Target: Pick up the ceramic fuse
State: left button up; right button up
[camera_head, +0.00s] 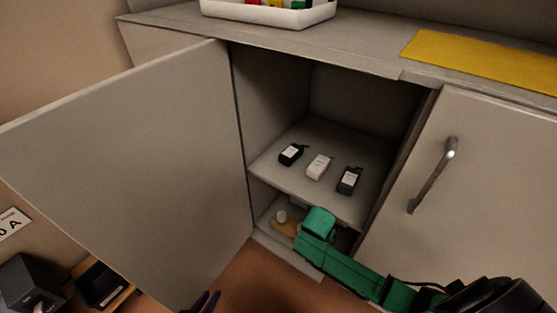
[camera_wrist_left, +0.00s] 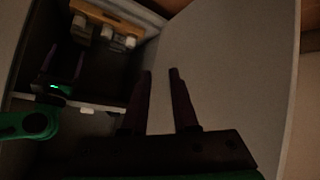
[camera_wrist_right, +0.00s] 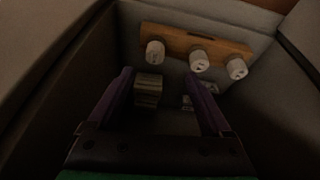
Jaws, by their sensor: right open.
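Three white ceramic fuses stand in a row on a wooden holder (camera_wrist_right: 180,38) in the lower compartment. In the right wrist view they are a left fuse (camera_wrist_right: 155,53), a middle fuse (camera_wrist_right: 199,60) and a right fuse (camera_wrist_right: 236,68). The head view shows one fuse (camera_head: 281,216) beside my green right arm, which hides the others. My right gripper (camera_wrist_right: 159,75) is open and empty inside the compartment, short of the fuses. My left gripper (camera_head: 211,301) is low near the open door; its fingers (camera_wrist_left: 162,72) are apart with nothing between them.
The open cabinet door (camera_head: 130,160) stands at left. The shelf (camera_head: 285,172) above carries three small boxes. A pale striped block (camera_wrist_right: 149,88) lies beyond my right fingers. Compartment walls are close on both sides. A white tray (camera_head: 270,14) sits on the counter.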

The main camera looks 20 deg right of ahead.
pick_arm(q)
notch_tip(320, 180, down, 6)
jog(key=d+f+n+t+h+b, duration=0.1)
jog(key=d+t+b, duration=0.15)
jog(key=b, duration=0.45)
pick_arm(e)
jog(key=shift+m, duration=0.6)
jog(key=x, duration=0.6)
jog(key=d+x, duration=0.1)
jog(key=x, duration=0.3)
jog(key=shift+w+r, duration=0.1)
jog(key=shift+b+x, duration=0.8)
jog(key=shift+x, duration=0.4)
jog(key=shift+d, duration=0.2)
pick_arm(q)
jog(key=w+r, duration=0.1)
jog(key=w+r+t, duration=0.2)
jog(key=w, duration=0.1)
jog(key=shift+a+r, duration=0.25)
jog(key=shift+r, duration=0.05)
pick_arm(e)
grip_shut()
